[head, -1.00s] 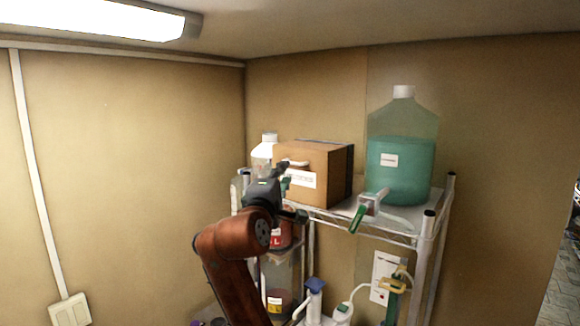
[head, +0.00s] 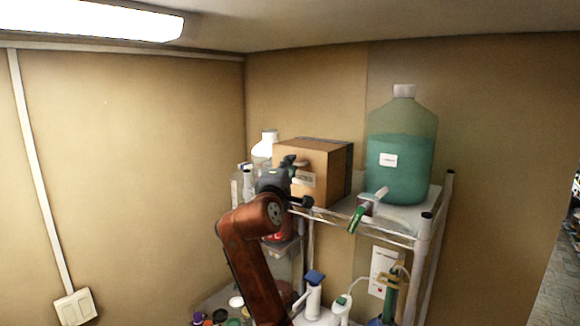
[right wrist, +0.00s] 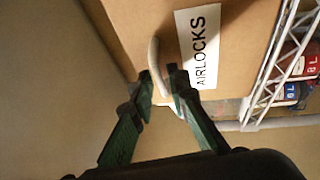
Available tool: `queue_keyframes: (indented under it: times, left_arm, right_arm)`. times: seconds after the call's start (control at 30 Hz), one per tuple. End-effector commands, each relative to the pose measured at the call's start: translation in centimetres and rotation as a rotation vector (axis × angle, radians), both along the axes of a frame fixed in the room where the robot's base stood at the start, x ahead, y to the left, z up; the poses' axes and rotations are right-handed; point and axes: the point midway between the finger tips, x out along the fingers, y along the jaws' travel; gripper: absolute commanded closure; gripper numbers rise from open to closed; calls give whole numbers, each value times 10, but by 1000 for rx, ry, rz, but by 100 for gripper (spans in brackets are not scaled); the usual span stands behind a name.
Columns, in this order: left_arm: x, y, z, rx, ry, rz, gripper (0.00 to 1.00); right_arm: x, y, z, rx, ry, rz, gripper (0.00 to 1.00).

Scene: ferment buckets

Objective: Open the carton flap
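The brown carton (head: 328,167) stands on the top shelf of the wire rack, its flap edge not distinguishable. In the right wrist view, the carton's face (right wrist: 140,20) bears a white AIRLOCKS label (right wrist: 199,45) and a pale curved handle (right wrist: 154,55). My right gripper (head: 299,181) is at the carton's front face and hides part of the label. In the wrist view, my right gripper's fingertips (right wrist: 161,80) flank the handle closely, with the handle passing between them. Whether they press on it is not clear. My left gripper is out of view.
A large jug of teal liquid (head: 399,165) stands right of the carton. A white-capped bottle (head: 265,147) stands just left of it. A green-handled tap (head: 364,212) juts out at the shelf's front. Rack posts (head: 424,245) and bottles fill the space below.

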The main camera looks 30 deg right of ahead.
Motion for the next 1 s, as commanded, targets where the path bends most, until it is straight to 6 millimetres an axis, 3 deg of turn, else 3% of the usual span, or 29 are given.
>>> queue_keyframes:
  times: [0.2,0.8,1.0]
  left_arm:
    - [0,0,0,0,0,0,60]
    - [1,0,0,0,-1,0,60]
    - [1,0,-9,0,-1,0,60]
  right_arm:
    - [0,0,0,0,0,0,100]
    - [0,0,0,0,0,0,100]
    - [-6,-3,-4,-26,-12,-10,100]
